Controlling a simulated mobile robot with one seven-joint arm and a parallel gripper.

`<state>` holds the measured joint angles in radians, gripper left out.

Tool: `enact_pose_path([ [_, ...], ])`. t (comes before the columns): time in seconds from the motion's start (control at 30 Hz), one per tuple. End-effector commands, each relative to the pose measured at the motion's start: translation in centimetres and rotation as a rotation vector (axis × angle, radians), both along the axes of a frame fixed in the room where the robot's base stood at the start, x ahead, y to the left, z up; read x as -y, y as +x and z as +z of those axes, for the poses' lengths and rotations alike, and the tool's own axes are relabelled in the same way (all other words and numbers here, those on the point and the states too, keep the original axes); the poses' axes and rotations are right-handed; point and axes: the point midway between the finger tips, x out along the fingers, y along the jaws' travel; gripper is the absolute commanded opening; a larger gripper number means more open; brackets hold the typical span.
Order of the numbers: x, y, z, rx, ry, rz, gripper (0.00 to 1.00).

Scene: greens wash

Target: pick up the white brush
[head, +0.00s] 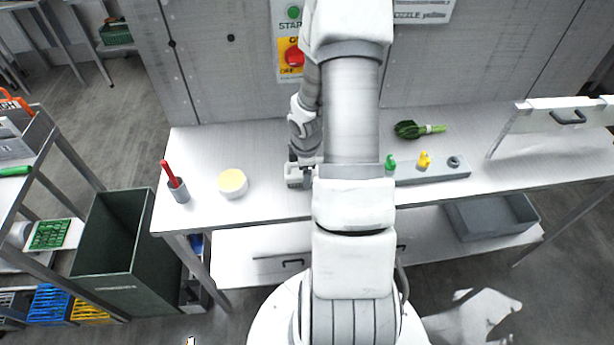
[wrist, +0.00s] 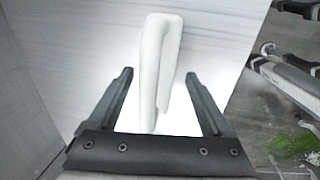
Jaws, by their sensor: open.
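The white brush (wrist: 152,80) shows in the wrist view as a long, pale shape on the light worktop, running from the top of the view down between my fingers. My gripper (wrist: 159,73) is open, with one dark finger on each side of the brush and a gap on both sides. Its height above the worktop is hard to tell. In the head view my gripper (head: 303,174) is over the middle of the bench, partly behind my arm, and I cannot make out the brush there.
On the bench (head: 270,203) stand a grey cup (head: 180,193) with a red-handled tool, a round pale yellow item (head: 233,182), a leafy green bunch (head: 409,130), and a grey block (head: 438,172) with green and yellow nozzles. A dark green bin (head: 120,240) stands at left.

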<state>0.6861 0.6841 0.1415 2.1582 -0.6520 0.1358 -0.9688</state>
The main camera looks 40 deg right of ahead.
Motion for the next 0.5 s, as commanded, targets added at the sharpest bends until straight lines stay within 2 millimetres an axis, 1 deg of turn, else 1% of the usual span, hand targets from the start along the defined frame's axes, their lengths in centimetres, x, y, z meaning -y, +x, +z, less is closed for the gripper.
enact_pose_path([
  [0.17, 0.03, 0.02, -0.01, 0.001, -0.001, 0.0, 0.84],
  [0.2, 0.03, 0.02, -0.01, 0.001, -0.001, 0.0, 0.82],
  [0.27, 0.02, 0.02, 0.0, 0.001, -0.001, 0.0, 0.71],
  [0.3, 0.02, 0.03, 0.0, 0.001, -0.001, 0.0, 0.64],
  [0.37, 0.02, 0.03, 0.01, 0.001, -0.001, 0.0, 0.53],
  [0.5, 0.02, 0.03, 0.01, 0.001, -0.001, 0.0, 0.28],
])
